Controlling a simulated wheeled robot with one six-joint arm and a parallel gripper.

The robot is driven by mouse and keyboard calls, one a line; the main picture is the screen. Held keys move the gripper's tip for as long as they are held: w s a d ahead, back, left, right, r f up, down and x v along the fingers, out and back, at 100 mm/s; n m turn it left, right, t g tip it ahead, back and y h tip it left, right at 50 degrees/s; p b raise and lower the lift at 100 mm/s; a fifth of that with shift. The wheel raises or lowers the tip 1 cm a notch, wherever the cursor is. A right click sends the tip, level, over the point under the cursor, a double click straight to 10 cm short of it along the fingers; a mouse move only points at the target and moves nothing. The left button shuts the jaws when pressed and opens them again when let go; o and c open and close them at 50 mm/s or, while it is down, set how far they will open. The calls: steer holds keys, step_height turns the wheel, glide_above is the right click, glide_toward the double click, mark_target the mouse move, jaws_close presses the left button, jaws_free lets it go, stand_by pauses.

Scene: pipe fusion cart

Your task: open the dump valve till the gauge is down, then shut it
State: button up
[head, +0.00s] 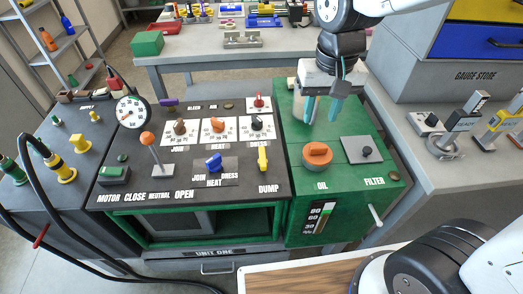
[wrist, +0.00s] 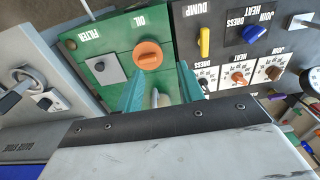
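The dump valve is a yellow lever (head: 263,158) above the word DUMP on the dark panel; its long side runs toward the panel's front edge. It also shows in the wrist view (wrist: 204,42), to the right of my fingers. The round white gauge (head: 132,111) stands at the panel's back left; its reading is too small to tell. My gripper (head: 321,110) has two teal fingers spread apart. It hangs over the back of the green oil unit, behind and to the right of the yellow lever and apart from it. In the wrist view the fingers (wrist: 160,88) are open.
An orange oil cap (head: 317,154) and a grey filter plate (head: 362,150) sit on the green unit. An orange-knobbed lever (head: 150,145) and a blue knob (head: 214,163) stand left of the yellow lever. A pale cylinder (head: 298,106) is close beside my gripper.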

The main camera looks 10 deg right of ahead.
glide_toward(263, 156)
steer(key=shift+w+d+f+g, duration=0.1)
steer(key=shift+w+f+g, duration=0.1)
steer(key=shift+w+g, duration=0.1)
steer(key=f, duration=0.8)
steer(key=shift+a+f, duration=0.15)
steer(key=shift+a, duration=0.15)
jaws_close()
